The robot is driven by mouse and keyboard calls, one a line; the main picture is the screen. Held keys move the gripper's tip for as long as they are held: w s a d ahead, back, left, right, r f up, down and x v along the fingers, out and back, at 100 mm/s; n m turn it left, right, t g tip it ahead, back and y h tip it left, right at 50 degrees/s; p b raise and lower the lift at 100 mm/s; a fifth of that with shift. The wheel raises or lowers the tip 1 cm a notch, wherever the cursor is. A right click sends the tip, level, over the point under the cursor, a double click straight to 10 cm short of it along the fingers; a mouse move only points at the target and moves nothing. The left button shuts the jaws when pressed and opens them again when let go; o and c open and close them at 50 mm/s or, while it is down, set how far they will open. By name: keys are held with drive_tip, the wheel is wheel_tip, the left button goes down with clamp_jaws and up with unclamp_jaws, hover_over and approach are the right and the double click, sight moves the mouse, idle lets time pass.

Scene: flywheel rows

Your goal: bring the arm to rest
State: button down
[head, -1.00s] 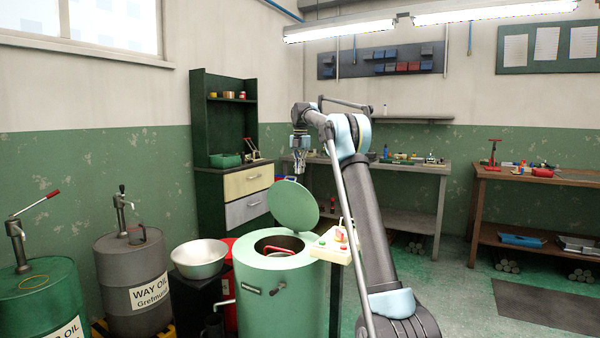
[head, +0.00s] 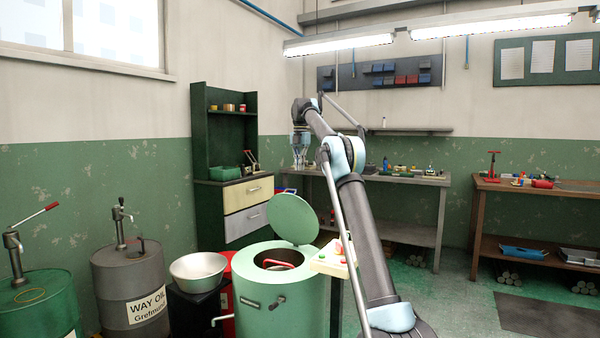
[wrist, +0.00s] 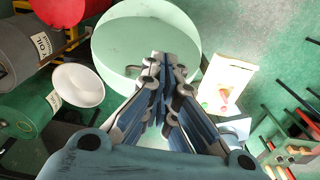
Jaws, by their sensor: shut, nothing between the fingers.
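My gripper (head: 300,163) hangs from my raised arm, pointing down, in front of the back bench in the head view. In the wrist view my gripper (wrist: 160,58) has its fingertips together with nothing between them. Below it is the green drum-shaped machine (head: 275,308) with its round lid (head: 293,219) tilted open. In the wrist view the pale green lid (wrist: 140,35) lies behind the fingertips, apart from them as far as I can tell.
A control box (head: 333,258) with coloured buttons stands right of the machine. A metal bowl (head: 198,271) and oil barrels (head: 130,285) stand left. A green cabinet (head: 225,200), a grey bench (head: 400,180) and a brown bench (head: 530,187) line the walls. Floor at right is mostly clear.

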idle(0.3)
drive_tip(key=s+d+r+m, duration=0.3)
drive_tip(key=s+d+m, duration=0.5)
drive_tip(key=s, duration=0.5)
drive_tip(key=s+d+f+m+t, duration=0.1)
drive_tip(key=s+d+f+m, duration=0.2)
drive_tip(key=s, duration=0.6)
drive_tip(key=s+d+f+m, duration=0.2)
drive_tip(key=s+d+m, duration=0.15)
drive_tip(key=s, duration=0.55)
drive_tip(key=s+d+f+m, duration=0.3)
drive_tip(key=s+f+m, duration=0.4)
drive_tip(key=s+f, duration=0.9)
drive_tip(key=s+d+f+m+t, duration=0.1)
drive_tip(key=s+f+m, duration=0.7)
drive_tip(key=s+f, duration=0.8)
drive_tip(key=shift+s+d+t, duration=0.3)
drive_tip(key=shift+s+d, duration=0.1)
drive_tip(key=shift+d, duration=0.5)
